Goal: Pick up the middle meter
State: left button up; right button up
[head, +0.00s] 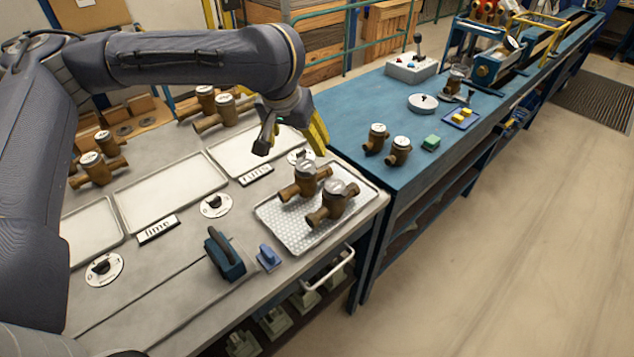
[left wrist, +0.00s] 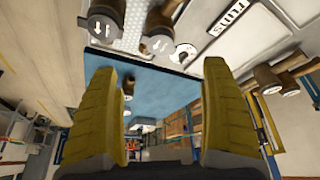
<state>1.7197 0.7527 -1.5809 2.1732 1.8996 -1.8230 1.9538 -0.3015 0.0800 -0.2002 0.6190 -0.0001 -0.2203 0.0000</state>
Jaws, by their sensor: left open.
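Two brass pipe meters with grey round caps stand on the perforated metal tray (head: 290,237): a rear one (head: 304,178) and a front one (head: 335,200). I cannot tell which meter counts as the middle one. My left gripper (head: 290,140) is open and empty, just behind and above the rear meter, with its yellow fingers spread. In the left wrist view the open fingers (left wrist: 160,75) frame the blue bench, and two grey meter caps (left wrist: 105,22) show beyond them at the top edge. My right gripper is not in view.
More brass meters stand at the back left (head: 97,170) and on the blue bench (head: 376,138). A dark blue handled block (head: 224,255) and a small blue piece (head: 268,257) sit left of the tray. Flat trays (head: 170,190) lie further left.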

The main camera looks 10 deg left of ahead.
aim_at(305, 166)
pick_arm(q)
jog(key=x, duration=1.1)
jog(key=shift+f, duration=0.35)
jog(key=shift+s+x, duration=0.2)
jog(key=shift+x, duration=2.55)
jog(key=shift+c, duration=0.2)
jog(key=c, duration=1.5)
jog(key=shift+r, duration=0.1)
jog(key=shift+c, duration=0.8)
jog(key=shift+w+r, duration=0.1)
